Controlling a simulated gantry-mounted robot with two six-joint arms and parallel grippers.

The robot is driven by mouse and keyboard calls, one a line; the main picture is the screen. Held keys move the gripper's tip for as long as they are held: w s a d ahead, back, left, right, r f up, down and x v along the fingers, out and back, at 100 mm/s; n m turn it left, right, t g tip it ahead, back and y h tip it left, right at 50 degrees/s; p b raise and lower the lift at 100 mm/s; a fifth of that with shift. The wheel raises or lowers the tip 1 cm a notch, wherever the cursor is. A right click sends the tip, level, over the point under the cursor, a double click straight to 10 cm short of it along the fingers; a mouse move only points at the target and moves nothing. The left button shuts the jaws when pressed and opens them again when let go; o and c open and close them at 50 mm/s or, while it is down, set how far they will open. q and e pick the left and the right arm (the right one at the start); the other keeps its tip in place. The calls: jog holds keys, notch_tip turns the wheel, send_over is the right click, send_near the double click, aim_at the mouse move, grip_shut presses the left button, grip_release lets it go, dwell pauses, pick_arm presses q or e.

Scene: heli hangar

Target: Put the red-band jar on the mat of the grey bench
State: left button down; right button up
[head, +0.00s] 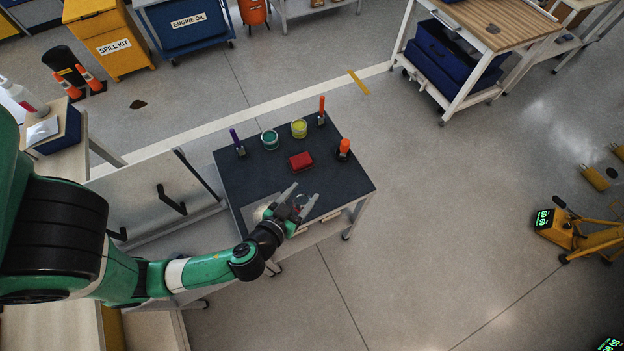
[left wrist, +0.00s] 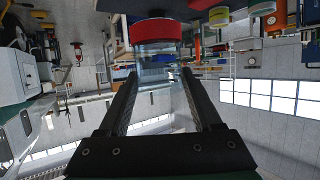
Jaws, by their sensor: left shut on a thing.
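My left gripper (head: 298,204) is over the front part of the dark-topped bench (head: 230,181). Its two fingers are closed around the red-band jar (left wrist: 157,52), a clear glass jar with a wide red band. In the left wrist view the jar sits between the fingertips, with the band toward the bench side. In the head view the jar is mostly hidden by the fingers. A pale grey patch that looks like the mat (head: 254,213) lies at the bench's front left, partly covered by my arm. I cannot tell whether the jar touches the bench. My right gripper is not in view.
A whiteboard-like panel (head: 150,200) stands left. Open floor lies right.

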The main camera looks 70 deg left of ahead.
aim_at(301, 191)
pick_arm(q)
jog(key=a+f+b, duration=0.1)
jog(key=b, duration=0.2)
jog(key=w+a+f+b, duration=0.1)
jog(key=a+b, duration=0.1)
jog(key=b, duration=0.1)
jog(key=shift+w+f, duration=0.15)
jog(key=shift+f, duration=0.1)
jog(key=w+a+f+b, duration=0.1)
jog(key=a+f, duration=0.1)
jog(key=f, duration=0.1)
jog(key=w+a+f+b, duration=0.2)
jog(key=a+f, duration=0.1)
jog(key=w+a+f+b, duration=0.1)
jog(key=a+f, duration=0.2)
jog(key=f, duration=0.1)
jog(key=shift+w+b, duration=0.3)
jog(key=shift+r, duration=0.15)
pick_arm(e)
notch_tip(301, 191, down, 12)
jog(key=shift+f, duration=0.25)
pick_arm(q)
jog(key=c, duration=0.5)
grip_release()
jog(key=o, duration=0.4)
jog(key=shift+o, duration=0.2)
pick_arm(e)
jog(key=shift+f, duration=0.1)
